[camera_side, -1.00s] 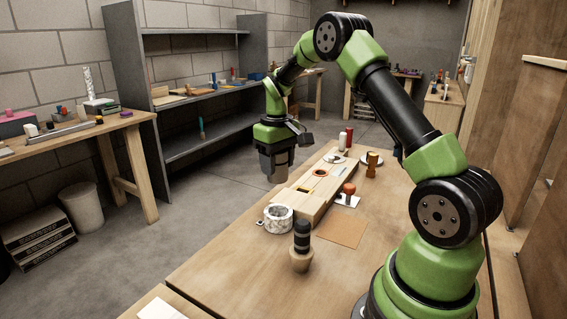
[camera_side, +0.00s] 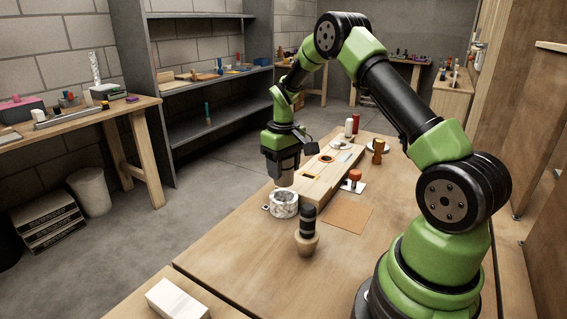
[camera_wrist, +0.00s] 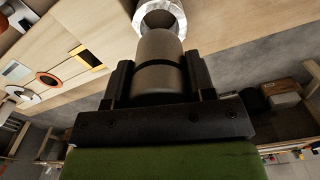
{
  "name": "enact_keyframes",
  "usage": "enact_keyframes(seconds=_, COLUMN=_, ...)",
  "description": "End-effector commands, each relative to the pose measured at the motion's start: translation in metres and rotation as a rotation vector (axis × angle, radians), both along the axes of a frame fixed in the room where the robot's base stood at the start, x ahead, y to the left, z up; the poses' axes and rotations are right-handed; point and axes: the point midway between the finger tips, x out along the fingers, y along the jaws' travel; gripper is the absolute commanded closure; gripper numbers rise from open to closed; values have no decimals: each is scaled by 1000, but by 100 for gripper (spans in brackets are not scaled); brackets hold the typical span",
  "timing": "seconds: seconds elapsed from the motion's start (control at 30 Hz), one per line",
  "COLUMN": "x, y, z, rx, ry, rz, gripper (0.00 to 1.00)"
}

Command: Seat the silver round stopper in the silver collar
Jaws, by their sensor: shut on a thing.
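My gripper (camera_wrist: 158,85) is shut on the silver round stopper (camera_wrist: 160,50), a smooth grey rounded cylinder that sticks out past the fingertips in the wrist view. The silver collar (camera_side: 284,205) is a mottled, bright ring standing on the table at the near end of a long wooden block. In the side view my gripper (camera_side: 285,172) is just above the collar, with the stopper's low end close to its rim. In the wrist view the collar (camera_wrist: 182,14) is at the top edge, beyond the stopper's tip and partly hidden by it. I cannot tell whether they touch.
The wooden block (camera_side: 318,184) beside the collar has an orange-rimmed round hole and a yellow-rimmed square one. A dark-topped wooden knob (camera_side: 306,232) stands close in front. A red-topped piece (camera_side: 354,178) and brown sheet (camera_side: 347,218) lie right. The table's front middle is clear.

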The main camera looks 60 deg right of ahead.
Motion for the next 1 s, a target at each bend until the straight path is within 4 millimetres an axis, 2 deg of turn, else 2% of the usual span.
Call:
enact_keyframes(seconds=0.57, x=0, y=0, z=-1, rx=0, ry=1, rz=0, gripper=83)
enact_keyframes(seconds=1.0, x=0, y=0, z=-18, rx=1, ry=2, rz=0, gripper=83)
